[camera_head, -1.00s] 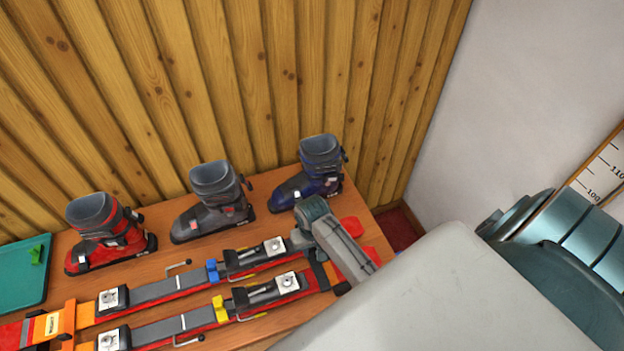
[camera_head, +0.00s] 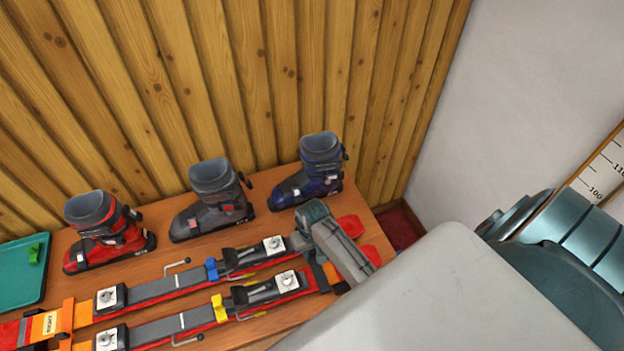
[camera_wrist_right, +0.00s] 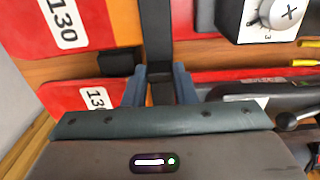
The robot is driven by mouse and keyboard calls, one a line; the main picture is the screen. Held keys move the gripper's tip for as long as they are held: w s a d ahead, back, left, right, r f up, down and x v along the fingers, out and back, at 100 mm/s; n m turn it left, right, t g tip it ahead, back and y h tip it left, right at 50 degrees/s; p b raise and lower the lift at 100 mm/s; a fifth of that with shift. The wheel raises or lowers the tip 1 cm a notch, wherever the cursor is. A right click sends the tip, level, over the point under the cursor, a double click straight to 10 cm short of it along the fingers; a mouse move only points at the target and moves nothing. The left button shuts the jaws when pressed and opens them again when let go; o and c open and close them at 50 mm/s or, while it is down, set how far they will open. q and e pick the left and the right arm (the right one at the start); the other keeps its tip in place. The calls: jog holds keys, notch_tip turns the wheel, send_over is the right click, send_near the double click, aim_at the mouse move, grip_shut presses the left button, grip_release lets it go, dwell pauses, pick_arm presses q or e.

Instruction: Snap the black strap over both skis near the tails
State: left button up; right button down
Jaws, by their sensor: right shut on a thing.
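Two red and grey skis, the far one (camera_head: 160,288) and the near one (camera_head: 165,325), lie side by side on the bench, their red tails to the right. My right gripper (camera_head: 303,238) is at the far ski, near the tails. In the right wrist view my right gripper (camera_wrist_right: 160,88) is shut on the black strap (camera_wrist_right: 155,35), which lies between its blue-grey fingers. The strap runs across the ski at the top of that view, beside a "130" label. Its end under the gripper is hidden, so I cannot tell whether it is fastened. My left gripper is out of view.
Red (camera_head: 103,232), grey (camera_head: 212,205) and blue (camera_head: 310,172) boots stand behind the skis. A teal tray (camera_head: 20,282) with a green piece is at the left. Bindings with levers rise from the skis. The wood-panelled wall is close behind.

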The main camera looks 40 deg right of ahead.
aim_at(312, 252)
jog(key=shift+f, duration=0.15)
jog(key=c, duration=1.1)
grip_release()
jog(key=shift+o, duration=0.4)
jog(key=o, duration=0.4)
jog(key=shift+r+p, duration=0.9)
jog(key=shift+r, duration=0.65)
notch_tip(312, 252, up, 7)
